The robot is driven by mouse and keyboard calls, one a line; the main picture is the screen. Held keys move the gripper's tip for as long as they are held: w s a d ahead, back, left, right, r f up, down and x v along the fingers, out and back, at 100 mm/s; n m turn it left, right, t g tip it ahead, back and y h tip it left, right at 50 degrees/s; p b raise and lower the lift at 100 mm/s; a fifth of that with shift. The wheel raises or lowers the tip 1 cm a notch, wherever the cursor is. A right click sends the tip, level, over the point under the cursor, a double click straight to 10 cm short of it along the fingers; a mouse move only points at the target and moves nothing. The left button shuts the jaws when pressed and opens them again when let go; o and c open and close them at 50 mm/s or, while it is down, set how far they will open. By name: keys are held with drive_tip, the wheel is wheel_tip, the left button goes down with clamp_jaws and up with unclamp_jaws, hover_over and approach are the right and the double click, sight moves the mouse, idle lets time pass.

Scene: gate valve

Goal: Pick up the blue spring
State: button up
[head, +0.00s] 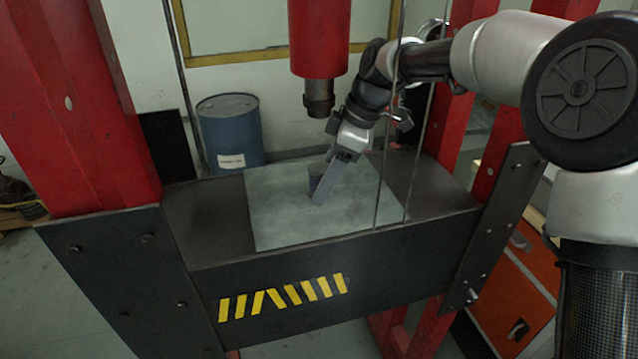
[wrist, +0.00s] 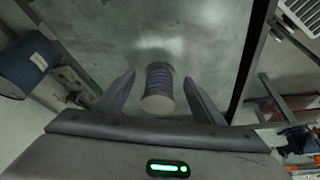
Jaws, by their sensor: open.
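The blue spring (wrist: 158,84) stands on the pale metal plate (head: 275,215) of the press bed, with a light round end facing the wrist camera. In the wrist view my gripper (wrist: 160,90) is open, one finger on each side of the spring. A gap shows between each finger and the spring, and nothing is held.
The red press ram (head: 318,45) hangs above the plate. Red posts (head: 75,100) flank the bed, and thin vertical cables run close to my arm. A blue barrel (head: 230,135) stands behind. The plate around the spring is clear.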

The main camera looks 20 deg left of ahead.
drive_tip(key=shift+f, duration=0.25)
drive_tip(key=shift+a+r, duration=0.1)
drive_tip(key=c, duration=1.5)
